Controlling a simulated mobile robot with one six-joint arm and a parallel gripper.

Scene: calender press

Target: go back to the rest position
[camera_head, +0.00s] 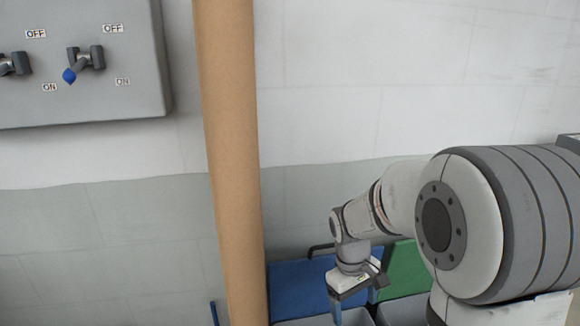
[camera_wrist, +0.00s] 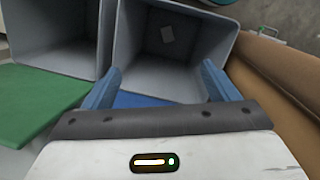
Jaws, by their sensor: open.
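My gripper (camera_wrist: 160,88) shows in the wrist view with its two blue fingers spread apart and nothing between them. It points down over a grey bin (camera_wrist: 150,65) whose inside holds only a small pale square on the floor. In the head view my gripper (camera_head: 337,310) hangs at the lower middle, in front of a blue panel (camera_head: 298,285), its fingertips close to the bottom edge of the picture.
A tan vertical column (camera_head: 228,150) stands left of my arm. A grey switch box (camera_head: 120,60) with blue-tipped levers hangs on the wall. A green panel (camera_head: 404,268) is beside the blue one. A second grey bin (camera_wrist: 55,35) adjoins the first.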

